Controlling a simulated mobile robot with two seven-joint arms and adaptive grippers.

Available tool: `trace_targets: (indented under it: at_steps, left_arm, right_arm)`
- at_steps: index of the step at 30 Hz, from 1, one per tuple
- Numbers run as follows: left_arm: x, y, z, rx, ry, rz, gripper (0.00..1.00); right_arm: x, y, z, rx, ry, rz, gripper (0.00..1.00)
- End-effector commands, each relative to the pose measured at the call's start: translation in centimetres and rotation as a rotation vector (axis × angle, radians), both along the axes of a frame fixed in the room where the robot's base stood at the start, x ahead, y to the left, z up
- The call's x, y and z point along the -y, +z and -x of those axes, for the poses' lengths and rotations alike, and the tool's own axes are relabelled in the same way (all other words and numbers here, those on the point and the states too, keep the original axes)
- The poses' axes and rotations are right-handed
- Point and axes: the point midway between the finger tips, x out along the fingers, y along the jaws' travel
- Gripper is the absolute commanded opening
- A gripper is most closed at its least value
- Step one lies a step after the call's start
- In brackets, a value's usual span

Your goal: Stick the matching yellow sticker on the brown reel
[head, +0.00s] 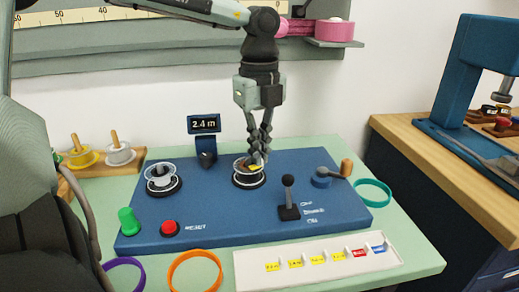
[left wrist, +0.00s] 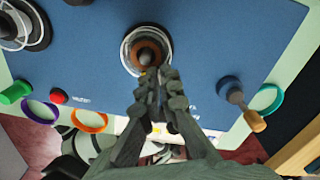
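The brown reel (left wrist: 150,48) sits on the middle spindle of the blue machine, inside a pale ring; in the head view (head: 241,164) my fingers partly cover it. My left gripper (head: 260,158) points down over the reel, its fingers close together. It also shows in the left wrist view (left wrist: 160,75). A small yellow sticker (head: 253,167) is at the fingertips, against or just above the reel; contact with it is hard to tell. More yellow stickers (head: 295,263) lie in the white tray (head: 300,281), beside a red and a blue one. My right gripper is not in view.
A display (head: 204,124) reads 2.4 m behind the machine (head: 215,218). A left spindle (head: 161,178), black lever (head: 288,190), crank (head: 345,168), green knob (head: 129,221) and red button (head: 169,228) surround the reel. Orange (head: 194,254) and teal (head: 373,192) rings lie near the edges.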

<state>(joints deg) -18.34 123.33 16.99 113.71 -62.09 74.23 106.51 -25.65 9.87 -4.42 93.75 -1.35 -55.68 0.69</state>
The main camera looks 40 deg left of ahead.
Motion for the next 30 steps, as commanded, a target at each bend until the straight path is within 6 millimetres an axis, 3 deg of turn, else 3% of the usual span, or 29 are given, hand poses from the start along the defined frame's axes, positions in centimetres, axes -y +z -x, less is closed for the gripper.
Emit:
trace_targets:
  at_steps: [30]
  left_arm:
    - [-0.01,-0.39,-0.01,0.0,0.0,-0.001,0.0]
  right_arm:
    - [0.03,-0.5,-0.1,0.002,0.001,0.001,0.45]
